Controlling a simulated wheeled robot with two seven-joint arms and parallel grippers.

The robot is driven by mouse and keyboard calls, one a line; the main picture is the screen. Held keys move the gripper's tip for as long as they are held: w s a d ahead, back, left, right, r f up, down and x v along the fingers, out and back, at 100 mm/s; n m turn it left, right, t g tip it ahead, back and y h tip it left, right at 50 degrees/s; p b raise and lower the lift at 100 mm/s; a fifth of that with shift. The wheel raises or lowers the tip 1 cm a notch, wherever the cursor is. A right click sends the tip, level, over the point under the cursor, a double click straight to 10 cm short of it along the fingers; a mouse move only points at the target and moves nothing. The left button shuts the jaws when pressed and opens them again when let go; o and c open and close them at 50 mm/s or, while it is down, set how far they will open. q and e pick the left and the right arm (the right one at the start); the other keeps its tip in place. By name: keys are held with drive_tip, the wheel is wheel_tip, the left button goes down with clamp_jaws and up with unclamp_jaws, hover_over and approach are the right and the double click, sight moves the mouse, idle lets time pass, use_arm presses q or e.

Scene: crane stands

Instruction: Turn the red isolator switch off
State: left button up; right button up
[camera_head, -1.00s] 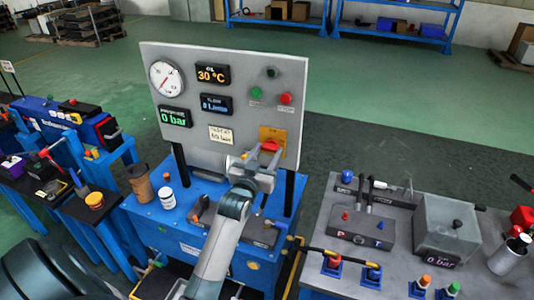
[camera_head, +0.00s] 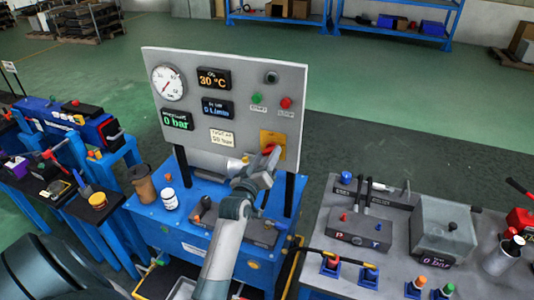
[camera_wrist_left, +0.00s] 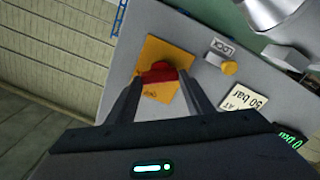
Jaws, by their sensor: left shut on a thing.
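The red isolator switch (camera_head: 269,149) sits on a yellow plate (camera_head: 277,138) at the lower right of the grey panel (camera_head: 240,85). In the left wrist view the red handle (camera_wrist_left: 158,73) shows between the two fingers, in front of the yellow plate (camera_wrist_left: 177,52). My left gripper (camera_head: 268,158) is at the switch and shut on its handle; it hides part of it in the head view. My right gripper does not show.
The panel carries a gauge (camera_head: 168,83), several displays, a green button (camera_head: 257,98) and a red button (camera_head: 286,103). A cup (camera_head: 143,183) and a white jar (camera_head: 168,198) stand on the blue bench.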

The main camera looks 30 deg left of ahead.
use_arm(q)
drive_tip(key=n+p, duration=0.2)
drive_tip(key=n, duration=0.3)
drive_tip(key=shift+a+r+n, duration=0.1)
drive_tip(key=shift+n, duration=0.2)
drive_tip(key=n+p, duration=0.1)
drive_tip(key=n, duration=0.3)
drive_tip(key=shift+a+f+n+p, duration=0.1)
drive_tip(key=shift+f+n+p, duration=0.1)
drive_tip(key=shift+n+p, duration=0.5)
drive_tip(key=shift+n, duration=0.4)
drive_tip(key=o, duration=1)
drive_tip(key=shift+o, duration=0.2)
drive_tip(key=shift+s, duration=0.15)
